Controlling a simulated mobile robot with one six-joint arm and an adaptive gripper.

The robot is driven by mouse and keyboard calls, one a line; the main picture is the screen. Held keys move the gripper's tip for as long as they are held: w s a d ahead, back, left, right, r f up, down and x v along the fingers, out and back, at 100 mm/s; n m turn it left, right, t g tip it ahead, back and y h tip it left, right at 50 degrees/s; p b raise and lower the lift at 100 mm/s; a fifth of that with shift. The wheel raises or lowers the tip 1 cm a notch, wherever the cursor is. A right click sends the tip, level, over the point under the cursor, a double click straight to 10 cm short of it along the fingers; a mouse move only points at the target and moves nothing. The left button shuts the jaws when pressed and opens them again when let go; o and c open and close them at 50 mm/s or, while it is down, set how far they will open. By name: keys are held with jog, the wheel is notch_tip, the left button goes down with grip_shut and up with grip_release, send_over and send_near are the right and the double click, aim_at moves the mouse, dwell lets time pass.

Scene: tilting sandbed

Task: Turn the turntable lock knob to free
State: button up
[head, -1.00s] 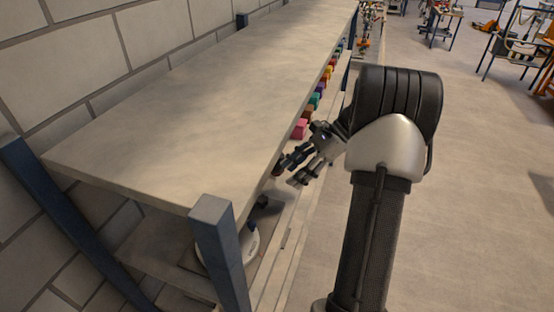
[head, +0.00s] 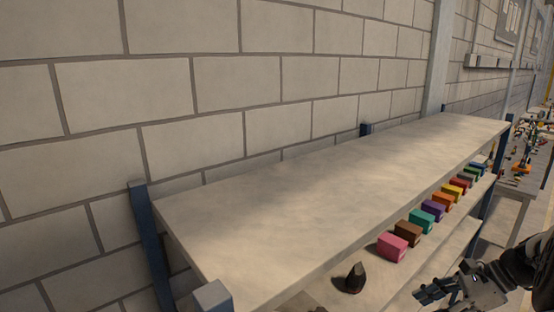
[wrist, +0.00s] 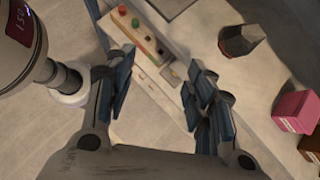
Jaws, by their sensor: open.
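My gripper (head: 432,291) is at the lower right of the head view, in front of the shelf unit. In the wrist view my gripper (wrist: 160,78) is open, with nothing between its fingers. Past the fingertips is a narrow pale control strip (wrist: 143,48) with a green button (wrist: 122,10), a red button (wrist: 135,22) and small dark controls. I cannot tell whether one of these is the lock knob. The turntable cannot be made out with certainty in either view.
A dark faceted lump (head: 354,278) and a row of coloured blocks (head: 393,247) sit on the shelf below the broad top board (head: 320,200). A block wall stands behind.

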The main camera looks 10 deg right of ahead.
jog(key=s+a+r+n+g+h, duration=0.1)
jog(key=a+r+n+h, duration=0.2)
jog(key=a, duration=0.4)
jog(key=s+a+r+n, duration=0.2)
jog(key=a+r+n, duration=0.25)
jog(key=a, duration=0.35)
jog(key=s+a+r+n+g+h, duration=0.1)
jog(key=a+r+n+h, duration=0.2)
jog(key=a, duration=0.4)
jog(key=s+a+r+n+t+h, duration=0.15)
jog(key=s+a+n+t, duration=0.25)
jog(key=s+a+n, duration=0.6)
notch_tip(320, 180, down, 25)
jog(key=s+d+n+g+b, duration=0.1)
jog(key=s+d+n+b, duration=0.1)
jog(key=b, duration=2)
jog(key=shift+s+d+f, duration=0.2)
jog(key=shift+s, duration=0.15)
